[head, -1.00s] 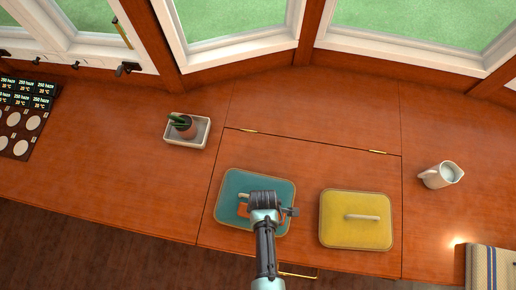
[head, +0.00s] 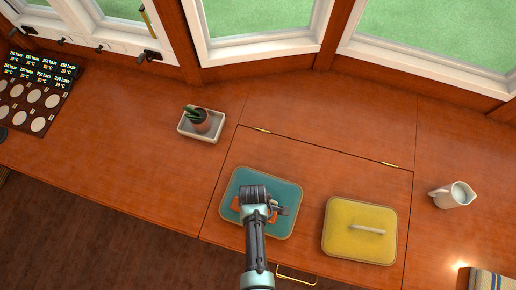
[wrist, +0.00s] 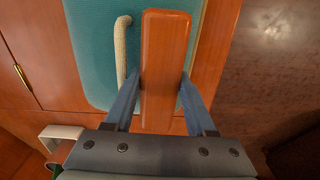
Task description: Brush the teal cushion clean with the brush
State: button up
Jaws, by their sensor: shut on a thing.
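The teal cushion (head: 287,193) lies flat on the wooden desktop, in the lower middle of the head view. It also fills the upper middle of the wrist view (wrist: 90,45), with a pale strip (wrist: 121,50) across it. My gripper (head: 257,208) is over the cushion. In the wrist view its blue fingers (wrist: 159,95) are shut on the orange-brown brush (wrist: 165,60), seen from above over the cushion. The brush (head: 235,204) is mostly hidden by my arm in the head view. Its bristles are hidden, so contact with the cushion cannot be told.
A yellow cushion (head: 350,215) with a pale strip lies close to the right. A potted cactus (head: 199,119) in a white tray (head: 184,126) stands behind, left. A white jug (head: 449,197) stands far right. The desktop between the tray and the dark panel (head: 20,85) is clear.

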jog(key=shift+w+a+f, duration=0.1)
jog(key=shift+w+a, duration=0.2)
jog(key=shift+a, duration=0.6)
jog(key=shift+s+d+p, duration=0.25)
jog(key=shift+s+d, duration=0.1)
jog(key=shift+d, duration=0.6)
jog(key=shift+s+d+p, duration=0.2)
jog(key=shift+s+d, duration=0.15)
jog(key=shift+d, duration=0.55)
jog(key=shift+s+d+p, duration=0.25)
jog(key=shift+s+d, duration=0.1)
jog(key=shift+d, duration=0.6)
jog(key=shift+w+a, duration=0.3)
jog(key=shift+a, duration=0.45)
jog(key=shift+w+a, duration=0.25)
jog(key=shift+a, duration=0.45)
jog(key=shift+w+a+r, duration=0.1)
jog(key=shift+w+a, duration=0.2)
jog(key=shift+a, duration=0.4)
jog(key=shift+w+a+r, duration=0.1)
jog(key=shift+w+a, duration=0.15)
jog(key=shift+a, duration=0.45)
jog(key=shift+r, duration=0.1)
notch_tip(320, 180, up, 8)
jog(key=p, duration=0.7)
